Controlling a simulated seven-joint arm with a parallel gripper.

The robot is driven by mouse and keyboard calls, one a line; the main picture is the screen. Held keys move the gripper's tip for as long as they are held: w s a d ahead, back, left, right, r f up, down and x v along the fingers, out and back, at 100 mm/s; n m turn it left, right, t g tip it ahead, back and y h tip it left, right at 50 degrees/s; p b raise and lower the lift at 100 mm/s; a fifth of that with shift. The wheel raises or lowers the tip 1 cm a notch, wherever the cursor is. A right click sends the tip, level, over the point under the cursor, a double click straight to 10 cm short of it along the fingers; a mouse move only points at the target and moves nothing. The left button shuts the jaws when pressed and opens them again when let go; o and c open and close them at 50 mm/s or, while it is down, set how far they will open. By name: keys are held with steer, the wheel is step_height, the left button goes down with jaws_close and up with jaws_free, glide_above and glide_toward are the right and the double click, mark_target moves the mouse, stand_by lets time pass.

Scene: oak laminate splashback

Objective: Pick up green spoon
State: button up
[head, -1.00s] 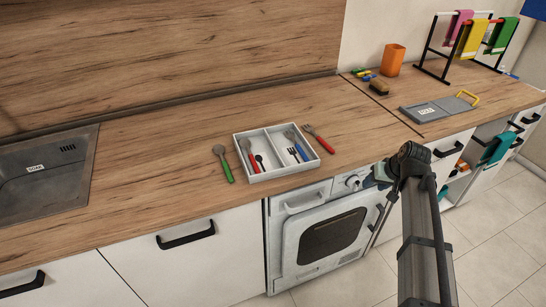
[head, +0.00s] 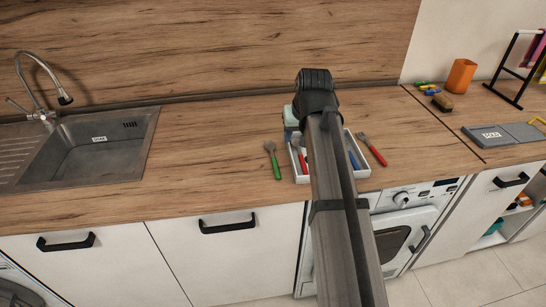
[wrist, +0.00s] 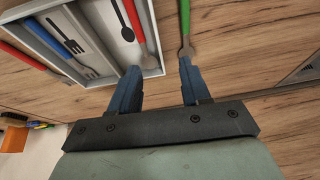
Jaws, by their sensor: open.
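The green spoon (head: 274,161) lies on the wooden counter, just left of the white cutlery tray (head: 301,179). In the wrist view its green handle (wrist: 185,17) points to the top edge, and its grey head is partly hidden by the right finger. My gripper (wrist: 160,70) is open with nothing held. Its right fingertip overlaps the spoon's head in the picture, and its left fingertip overlaps the tray's edge. I cannot tell its height above the counter. In the head view my arm hides most of the gripper and part of the tray.
The tray holds a red-handled utensil (wrist: 130,20) and blue-handled cutlery (head: 354,161). A red fork (head: 372,150) lies right of the tray. A sink (head: 98,150) is at the left, an orange cup (head: 461,75) at the back right. Counter left of the spoon is clear.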

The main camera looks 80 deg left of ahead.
steer(key=s, duration=0.5)
glide_toward(274, 160)
steer(key=shift+x, duration=3.9)
steer(key=shift+a, duration=0.1)
steer(key=shift+c, duration=0.5)
jaws_close()
